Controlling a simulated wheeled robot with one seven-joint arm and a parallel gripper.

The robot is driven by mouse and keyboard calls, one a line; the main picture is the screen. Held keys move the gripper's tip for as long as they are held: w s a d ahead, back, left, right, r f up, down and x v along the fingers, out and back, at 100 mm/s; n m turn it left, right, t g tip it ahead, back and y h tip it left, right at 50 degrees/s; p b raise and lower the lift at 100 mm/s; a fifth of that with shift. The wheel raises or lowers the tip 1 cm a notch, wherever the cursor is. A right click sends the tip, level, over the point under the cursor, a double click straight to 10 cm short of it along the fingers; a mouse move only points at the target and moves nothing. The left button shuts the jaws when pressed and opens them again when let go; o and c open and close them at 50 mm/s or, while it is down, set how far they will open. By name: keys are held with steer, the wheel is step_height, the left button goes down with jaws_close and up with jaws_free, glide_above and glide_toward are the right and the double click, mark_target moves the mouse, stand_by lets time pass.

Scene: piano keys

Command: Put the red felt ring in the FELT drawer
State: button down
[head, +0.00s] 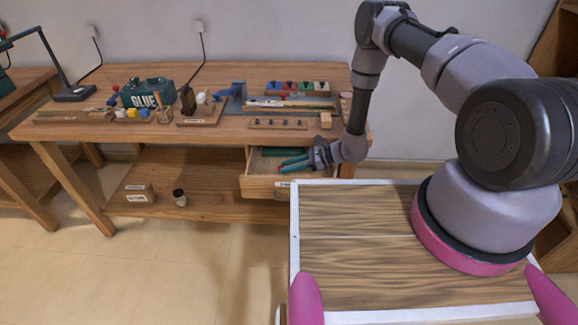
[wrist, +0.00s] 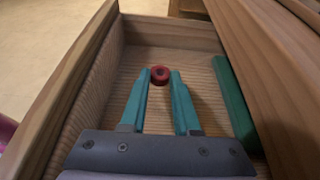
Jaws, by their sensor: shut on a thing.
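The red felt ring (wrist: 160,75) is between the tips of my gripper (wrist: 160,84) in the wrist view. My gripper, with teal fingers, is shut on it. The fingers are within the walls of an open wooden drawer (wrist: 75,92). I cannot tell whether the ring touches the drawer floor. In the head view my gripper (head: 284,164) reaches into the same drawer (head: 258,187) under the bench top. A label sits on its front, too small to read. The ring is not clear in the head view.
A green strip (wrist: 235,105) lies along the right side of the drawer. The bench edge (wrist: 262,70) overhangs close on the right. The bench top (head: 215,75) holds a GLUE container (head: 146,97), tools and coloured blocks. A shelf below (head: 220,200) holds a small dark jar (head: 179,196).

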steer(key=shift+f, duration=0.55)
steer(key=c, duration=0.6)
jaws_free()
steer(key=shift+c, duration=0.2)
steer(key=shift+r, duration=0.1)
steer(key=shift+r, duration=0.2)
steer(key=v, duration=1.2)
steer(key=shift+r, duration=0.3)
